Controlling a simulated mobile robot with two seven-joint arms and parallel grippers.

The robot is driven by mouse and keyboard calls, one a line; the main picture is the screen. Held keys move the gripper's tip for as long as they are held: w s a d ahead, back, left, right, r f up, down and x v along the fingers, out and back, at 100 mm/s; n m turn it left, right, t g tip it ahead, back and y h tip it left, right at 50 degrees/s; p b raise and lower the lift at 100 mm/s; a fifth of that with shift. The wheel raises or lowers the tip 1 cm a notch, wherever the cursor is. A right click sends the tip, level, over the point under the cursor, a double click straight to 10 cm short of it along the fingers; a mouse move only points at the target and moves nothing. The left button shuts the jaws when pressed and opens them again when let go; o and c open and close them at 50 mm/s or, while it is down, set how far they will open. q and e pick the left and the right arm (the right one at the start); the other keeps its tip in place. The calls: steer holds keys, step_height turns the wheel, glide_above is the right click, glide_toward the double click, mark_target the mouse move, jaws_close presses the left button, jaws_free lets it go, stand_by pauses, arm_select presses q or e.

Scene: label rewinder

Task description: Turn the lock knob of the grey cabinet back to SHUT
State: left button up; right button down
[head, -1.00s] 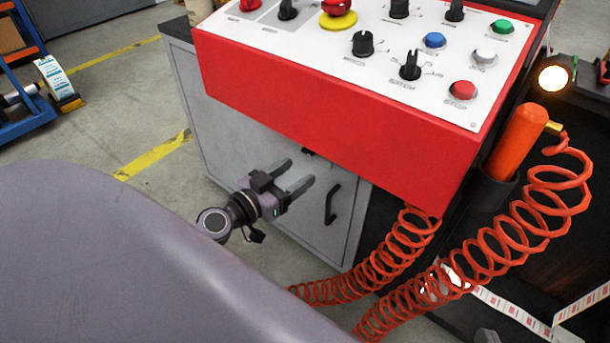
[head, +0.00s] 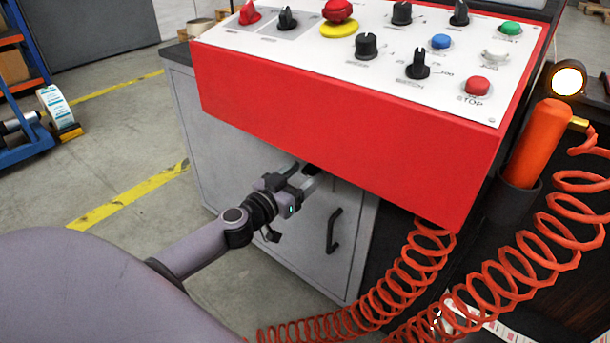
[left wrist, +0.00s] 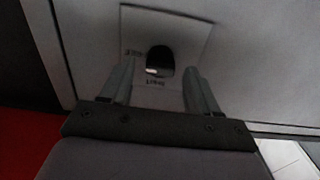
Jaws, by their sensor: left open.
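The grey cabinet (head: 300,245) stands below the red console, with its door facing me. Its lock knob (left wrist: 160,60) is dark and rounded, on a pale label plate (left wrist: 192,38) in the left wrist view. The plate's lettering is too blurred to read, so I cannot tell the knob's setting. My left gripper (head: 304,177) is open just under the console's lower edge, at the upper part of the door. In the left wrist view its fingers (left wrist: 158,84) stand on either side of the knob with gaps visible. In the head view the gripper largely hides the knob.
The red console (head: 340,135) overhangs the cabinet close above my gripper. A black door handle (head: 333,231) is to its right. Coiled red hose (head: 400,285) hangs further right, below an orange tool (head: 537,142).

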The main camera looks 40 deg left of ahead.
arm_select(q)
steer(key=shift+w+d, duration=0.1)
steer(key=shift+w, duration=0.6)
steer(key=c, duration=1)
steer(key=shift+c, duration=0.2)
